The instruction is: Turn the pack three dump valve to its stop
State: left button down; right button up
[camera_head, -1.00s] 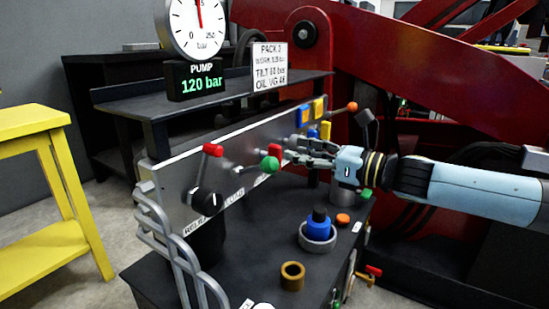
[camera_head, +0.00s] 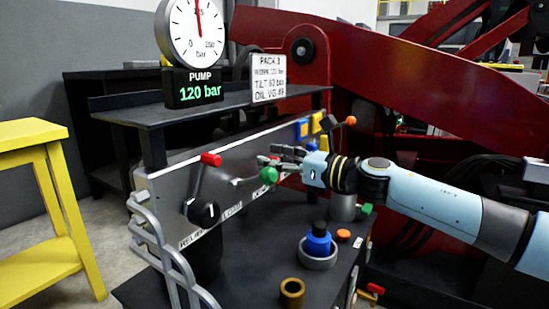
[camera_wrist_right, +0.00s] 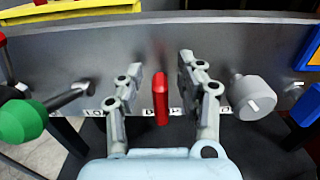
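My right gripper (camera_head: 272,160) is at the sloped grey valve panel (camera_head: 176,188) in the head view, just above and behind a green ball-ended lever (camera_head: 269,175). In the right wrist view, the right gripper (camera_wrist_right: 158,98) is open, with a flat red handle (camera_wrist_right: 161,100) between its fingers. Gaps show on both sides, so the fingers look apart from it. A label below the red handle is partly covered and too small to read surely; I cannot confirm it is the dump valve. In the head view my fingers hide most of this handle. My left gripper is not in view.
A red-tipped lever (camera_head: 210,159) on a black hub stands left on the panel. The green ball (camera_wrist_right: 22,120) and a grey knob (camera_wrist_right: 252,98) flank my fingers. A blue-capped part (camera_head: 318,243) and a brass ring (camera_head: 292,291) are on the bench. The gauge display reads 120 bar.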

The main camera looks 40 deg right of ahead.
grip_shut()
dwell(0.5)
